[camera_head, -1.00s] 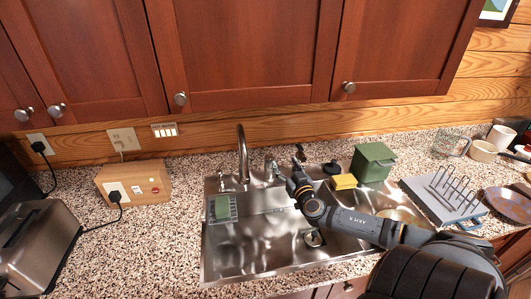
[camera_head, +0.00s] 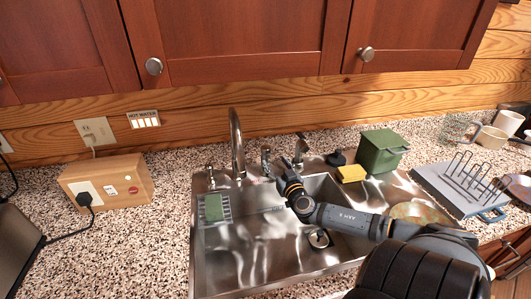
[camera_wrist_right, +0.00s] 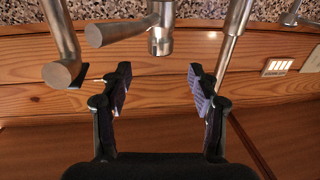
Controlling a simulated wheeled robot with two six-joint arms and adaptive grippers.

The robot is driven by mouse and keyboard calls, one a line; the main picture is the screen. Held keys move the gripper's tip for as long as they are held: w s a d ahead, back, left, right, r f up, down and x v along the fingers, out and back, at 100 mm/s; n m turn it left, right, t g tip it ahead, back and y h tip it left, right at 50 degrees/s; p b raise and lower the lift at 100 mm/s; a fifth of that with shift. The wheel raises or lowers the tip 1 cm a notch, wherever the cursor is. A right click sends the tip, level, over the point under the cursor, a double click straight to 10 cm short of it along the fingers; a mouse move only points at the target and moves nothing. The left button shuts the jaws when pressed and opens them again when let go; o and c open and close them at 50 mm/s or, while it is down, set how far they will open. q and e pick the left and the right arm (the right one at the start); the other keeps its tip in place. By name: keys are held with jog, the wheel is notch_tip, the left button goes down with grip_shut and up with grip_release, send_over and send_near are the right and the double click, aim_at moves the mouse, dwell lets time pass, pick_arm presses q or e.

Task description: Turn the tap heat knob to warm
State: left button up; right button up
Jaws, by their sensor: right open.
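The metal tap spout (camera_head: 237,145) rises behind the sink. A short metal tap handle (camera_head: 266,160) stands just right of it. In the wrist view this tap handle (camera_wrist_right: 160,38) has a side lever pointing left and lies ahead of the gap between my fingers, apart from them. My right gripper (camera_head: 281,168) reaches over the sink's back edge, close to the handle. In the wrist view my right gripper (camera_wrist_right: 160,76) is open and empty. Another small tap fitting (camera_head: 210,175) stands left of the spout. My left gripper is out of view. Which fitting is the heat knob is not marked.
A metal post (camera_head: 301,148) stands close right of the handle. The sink (camera_head: 260,250) lies below my arm. A yellow sponge (camera_head: 351,173), green box (camera_head: 381,150) and dish rack (camera_head: 470,190) are to the right. A hot-water panel (camera_head: 143,119) is on the wall.

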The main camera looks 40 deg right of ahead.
aim_at(268, 151)
jog(key=p+x, duration=0.1)
jog(key=x, duration=0.7)
jog(key=shift+w+d+r, duration=0.15)
jog(key=shift+w+d, duration=0.05)
jog(key=shift+w, duration=0.05)
jog(key=shift+x, duration=0.75)
jog(key=shift+c, duration=0.5)
grip_shut()
